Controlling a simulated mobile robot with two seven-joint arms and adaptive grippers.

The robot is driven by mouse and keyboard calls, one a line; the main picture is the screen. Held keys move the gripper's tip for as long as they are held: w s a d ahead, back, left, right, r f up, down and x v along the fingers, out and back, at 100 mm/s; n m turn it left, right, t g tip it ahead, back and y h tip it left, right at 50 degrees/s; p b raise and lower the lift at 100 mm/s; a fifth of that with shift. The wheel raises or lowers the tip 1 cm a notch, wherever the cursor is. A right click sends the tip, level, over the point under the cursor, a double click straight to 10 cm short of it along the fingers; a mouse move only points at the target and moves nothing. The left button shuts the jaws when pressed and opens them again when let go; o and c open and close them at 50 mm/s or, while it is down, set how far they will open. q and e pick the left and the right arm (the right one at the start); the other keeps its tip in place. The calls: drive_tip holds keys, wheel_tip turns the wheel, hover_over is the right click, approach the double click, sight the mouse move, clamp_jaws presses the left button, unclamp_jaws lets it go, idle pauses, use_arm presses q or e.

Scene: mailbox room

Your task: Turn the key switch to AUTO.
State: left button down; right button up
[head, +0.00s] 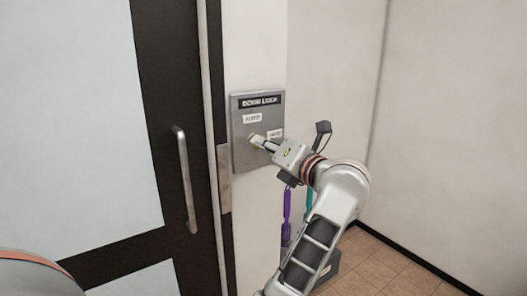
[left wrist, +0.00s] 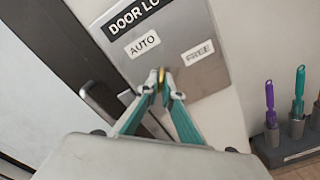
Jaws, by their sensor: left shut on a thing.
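The key switch panel (head: 246,152) is a grey metal plate headed "DOOR LOCK" on the wall right of the door; it also shows in the left wrist view (left wrist: 205,68). Its AUTO label (left wrist: 142,44) sits upper left of the key, and a second label (left wrist: 197,53), apparently FREE, sits to the upper right. My left gripper (head: 257,141) is at the panel, with its fingers shut on the brass key (left wrist: 162,76). The fingers hide most of the key and its lock, so I cannot tell which label it points to. My right gripper is not in view.
The dark-framed glass door (head: 172,110) with a vertical metal handle (head: 186,180) stands left of the panel. In the left wrist view, purple (left wrist: 269,100) and teal (left wrist: 299,88) brushes stand in a grey holder (left wrist: 285,148) at right. Tiled floor (head: 385,262) shows at lower right.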

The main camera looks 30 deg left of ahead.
use_arm(q)
drive_tip(key=n+b, duration=0.1)
drive_tip(key=n, duration=0.2)
drive_tip(key=shift+f+b, duration=0.25)
drive_tip(key=shift+b, duration=0.1)
drive_tip(key=shift+n, duration=0.4)
drive_tip(key=shift+n+b, duration=0.9)
drive_tip(key=shift+n, duration=0.3)
drive_tip(key=shift+r+n+b, duration=0.15)
drive_tip(key=shift+n+b, duration=0.3)
drive_tip(key=shift+n, duration=0.65)
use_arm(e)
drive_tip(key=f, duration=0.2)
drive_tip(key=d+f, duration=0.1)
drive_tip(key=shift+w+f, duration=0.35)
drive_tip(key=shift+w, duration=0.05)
use_arm(q)
drive_tip(key=shift+r, duration=0.1)
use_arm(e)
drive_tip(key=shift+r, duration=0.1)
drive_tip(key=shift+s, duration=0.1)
